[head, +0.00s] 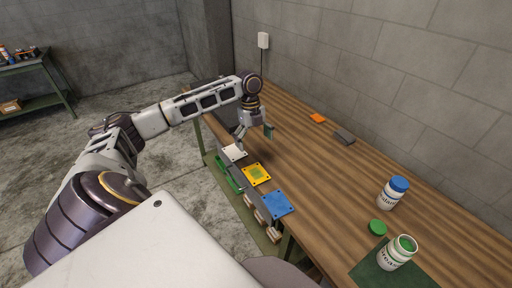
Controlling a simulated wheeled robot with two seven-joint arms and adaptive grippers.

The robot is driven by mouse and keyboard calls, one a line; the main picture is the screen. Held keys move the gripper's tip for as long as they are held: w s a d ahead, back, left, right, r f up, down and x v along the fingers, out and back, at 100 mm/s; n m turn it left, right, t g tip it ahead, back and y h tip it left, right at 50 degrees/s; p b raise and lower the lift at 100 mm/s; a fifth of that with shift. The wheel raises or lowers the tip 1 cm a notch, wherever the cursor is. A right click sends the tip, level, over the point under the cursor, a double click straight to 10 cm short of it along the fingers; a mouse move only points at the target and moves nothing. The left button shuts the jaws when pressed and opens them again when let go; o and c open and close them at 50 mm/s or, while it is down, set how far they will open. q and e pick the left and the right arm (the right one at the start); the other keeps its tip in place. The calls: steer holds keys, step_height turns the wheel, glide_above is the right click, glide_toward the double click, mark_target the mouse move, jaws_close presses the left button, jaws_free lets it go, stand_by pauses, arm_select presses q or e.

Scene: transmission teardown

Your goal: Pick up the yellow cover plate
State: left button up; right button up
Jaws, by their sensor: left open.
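The yellow cover plate (247,180) is a square with a greenish centre and dark spots at its corners. It lies near the left edge of the table, between a white plate (233,154) and a blue plate (278,204). My left gripper (254,134) is open, with its fingers pointing down. It is beyond the yellow plate, close to the white plate, and holds nothing that I can see. My right gripper is not in view.
The wooden table (320,180) has a clear middle. An orange piece (318,118) and a dark grey block (344,137) lie near the wall. A blue-capped jar (392,195), a green lid (377,228) and an open jar (396,254) stand at the right.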

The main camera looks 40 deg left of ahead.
arm_select(q)
steer(key=shift+f, duration=0.1)
glide_above(256, 173)
steer(key=w+a, duration=0.1)
steer(key=shift+f, duration=4.2)
steer(key=shift+s+d+f, duration=0.1)
steer(key=shift+s+f, duration=0.05)
steer(key=shift+f, duration=0.45)
steer(key=shift+s+d+f, duration=0.1)
steer(key=shift+s+f, duration=0.1)
steer(key=shift+f, duration=0.45)
steer(key=shift+s+d+f, duration=0.1)
steer(key=shift+s+f, duration=0.05)
steer(key=shift+f, duration=1.15)
steer(key=shift+r, duration=0.1)
steer(key=c, duration=1.7)
